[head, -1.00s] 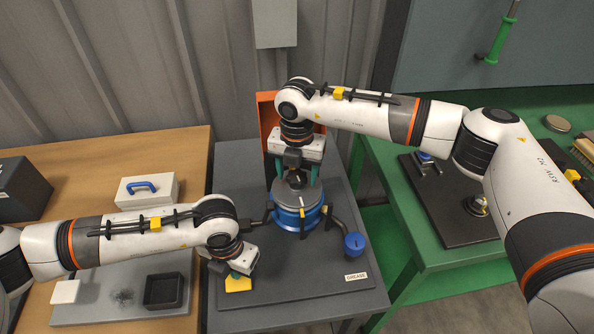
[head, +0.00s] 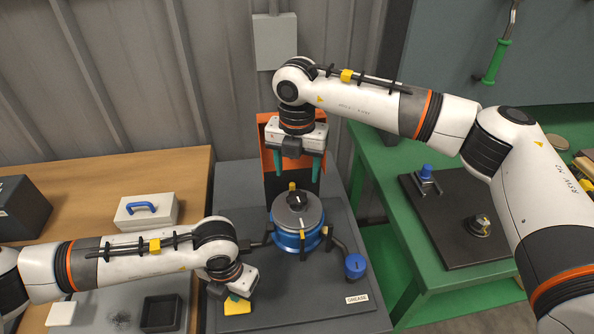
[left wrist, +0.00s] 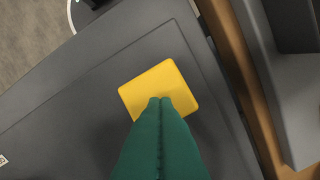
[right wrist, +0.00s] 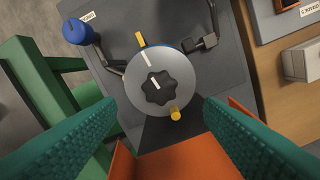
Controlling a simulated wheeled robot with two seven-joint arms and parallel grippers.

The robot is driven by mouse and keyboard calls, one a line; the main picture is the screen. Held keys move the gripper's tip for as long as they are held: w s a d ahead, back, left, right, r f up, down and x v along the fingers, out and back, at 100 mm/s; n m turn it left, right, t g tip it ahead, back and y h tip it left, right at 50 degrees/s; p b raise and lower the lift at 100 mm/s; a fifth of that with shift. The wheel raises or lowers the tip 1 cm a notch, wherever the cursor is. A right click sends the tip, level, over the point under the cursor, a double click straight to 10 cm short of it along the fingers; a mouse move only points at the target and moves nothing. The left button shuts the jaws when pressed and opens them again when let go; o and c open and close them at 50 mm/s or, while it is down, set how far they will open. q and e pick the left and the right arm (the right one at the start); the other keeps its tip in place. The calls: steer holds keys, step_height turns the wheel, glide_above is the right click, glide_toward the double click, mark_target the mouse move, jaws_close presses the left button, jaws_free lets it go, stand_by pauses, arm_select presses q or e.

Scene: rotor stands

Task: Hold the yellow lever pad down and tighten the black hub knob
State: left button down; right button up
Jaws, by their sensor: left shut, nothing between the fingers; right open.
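The yellow lever pad (head: 237,307) lies at the front left of the grey stand plate; it also shows in the left wrist view (left wrist: 150,85). My left gripper (left wrist: 160,102) is shut with nothing between its fingers, its tips on or just over the pad's near edge; contact is hard to confirm. The black hub knob (head: 295,201) sits on the grey disc of the blue rotor (head: 296,240); the knob (right wrist: 160,87) has a white mark. My right gripper (head: 301,165) is open and empty, raised above and behind the knob, fingers pointing down.
A blue knob on a bent arm (head: 355,265) stands right of the rotor. An orange bracket (head: 270,130) is behind it. A wooden bench (head: 165,160) with a case and trays is at left. A green bench (head: 400,210) with a dark plate is at right.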

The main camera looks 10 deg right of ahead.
steer(key=shift+r, duration=0.1)
arm_select(q)
step_height(320, 180, up, 9)
steer(key=p, duration=0.5)
arm_select(e)
step_height(320, 180, up, 5)
steer(key=shift+f, duration=0.15)
stand_by(0.3)
